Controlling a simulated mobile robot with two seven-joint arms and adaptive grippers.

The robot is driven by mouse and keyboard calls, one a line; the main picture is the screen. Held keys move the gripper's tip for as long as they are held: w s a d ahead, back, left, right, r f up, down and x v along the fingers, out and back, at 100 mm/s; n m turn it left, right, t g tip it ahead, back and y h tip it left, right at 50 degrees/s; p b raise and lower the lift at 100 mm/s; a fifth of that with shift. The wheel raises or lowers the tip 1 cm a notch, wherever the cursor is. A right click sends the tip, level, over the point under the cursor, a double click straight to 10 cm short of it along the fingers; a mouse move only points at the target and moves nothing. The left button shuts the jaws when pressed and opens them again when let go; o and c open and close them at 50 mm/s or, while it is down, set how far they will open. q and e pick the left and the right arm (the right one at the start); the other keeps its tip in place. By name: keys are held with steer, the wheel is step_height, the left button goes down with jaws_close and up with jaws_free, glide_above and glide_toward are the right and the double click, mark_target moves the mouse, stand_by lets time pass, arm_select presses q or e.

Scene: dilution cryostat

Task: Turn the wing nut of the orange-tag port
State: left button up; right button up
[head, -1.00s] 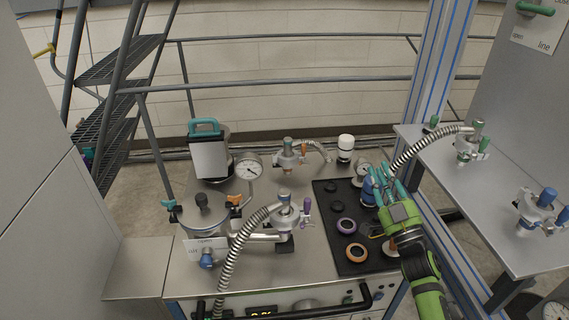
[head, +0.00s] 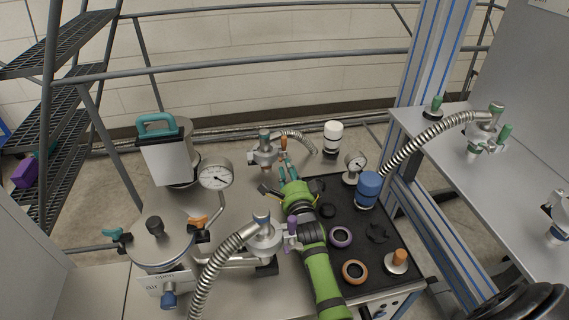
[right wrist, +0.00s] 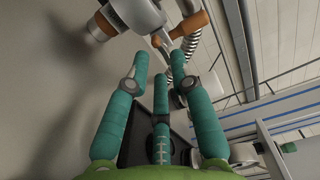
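The wing nut (head: 284,144) with orange handles sits on the right side of a metal clamp port (head: 264,152) at the back of the bench. In the right wrist view the wing nut (right wrist: 186,29) lies just beyond the fingertips, with part of the metal port (right wrist: 138,14) beside it. My right gripper (head: 284,171) reaches in from the front, just short of the wing nut. Its teal fingers are spread and empty in the right wrist view (right wrist: 160,70), with a gap to the nut. My left gripper is not in view.
A purple-handled port (head: 265,238) with a steel hose stands left of my right arm. A black mat (head: 385,215) holds rings, a blue cylinder (head: 368,188) and an orange-topped piece (head: 397,260). A gauge (head: 215,175) and a lidded pot (head: 160,245) stand left.

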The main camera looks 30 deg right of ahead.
steer(key=shift+x, duration=1.1)
steer(key=shift+w, duration=0.3)
steer(key=c, duration=0.4)
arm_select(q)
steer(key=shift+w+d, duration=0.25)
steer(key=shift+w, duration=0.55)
arm_select(e)
jaws_close()
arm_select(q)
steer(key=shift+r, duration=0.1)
arm_select(e)
steer(key=shift+n, duration=0.4)
steer(key=n, duration=0.3)
steer(key=shift+d+p, duration=0.1)
steer(key=shift+p, duration=0.2)
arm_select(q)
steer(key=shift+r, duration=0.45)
arm_select(e)
steer(key=shift+n, duration=1.5)
